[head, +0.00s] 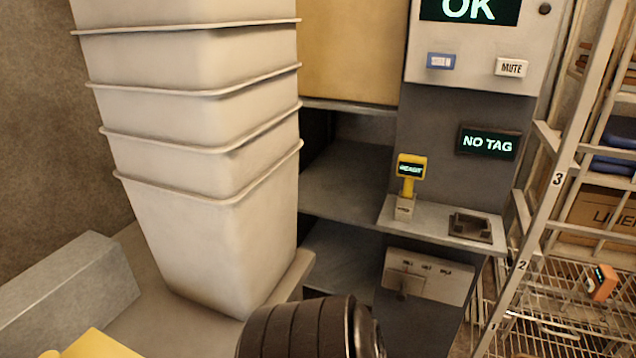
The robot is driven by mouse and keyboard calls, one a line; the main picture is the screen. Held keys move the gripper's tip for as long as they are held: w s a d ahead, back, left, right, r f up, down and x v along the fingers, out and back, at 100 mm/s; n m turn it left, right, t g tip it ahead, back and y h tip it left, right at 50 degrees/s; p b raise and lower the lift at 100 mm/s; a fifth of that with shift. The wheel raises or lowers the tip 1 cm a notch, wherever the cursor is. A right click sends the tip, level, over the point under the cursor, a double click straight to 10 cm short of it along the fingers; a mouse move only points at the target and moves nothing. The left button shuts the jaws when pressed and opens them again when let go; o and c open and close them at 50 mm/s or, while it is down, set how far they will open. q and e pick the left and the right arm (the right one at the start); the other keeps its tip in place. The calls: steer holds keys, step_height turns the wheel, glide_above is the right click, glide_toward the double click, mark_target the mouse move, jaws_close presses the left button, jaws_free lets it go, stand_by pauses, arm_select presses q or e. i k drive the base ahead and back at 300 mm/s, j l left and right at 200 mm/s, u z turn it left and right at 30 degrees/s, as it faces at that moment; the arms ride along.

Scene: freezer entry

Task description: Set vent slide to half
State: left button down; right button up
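No part is clearly readable as the vent slide. A pale metal panel (428,276) with a row of small dark marks and a small dark fitting is low on the dark cabinet (440,130); I cannot tell whether this is the vent slide or what position it is in. Neither gripper's fingers show. A dark ribbed part (300,330), probably of my own arm, rises at the bottom centre and stands in front of the cabinet's lower left.
A tall stack of white bins (210,220) fills the left. A small shelf (430,222) carries a yellow reader (410,167) and a dark cradle (470,227). Above are a "NO TAG" display (487,142) and an "OK" screen (468,10). A ladder (545,190) and wire racks stand right.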

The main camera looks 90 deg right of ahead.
mark_target(404, 284)
steer(key=z, duration=3.4)
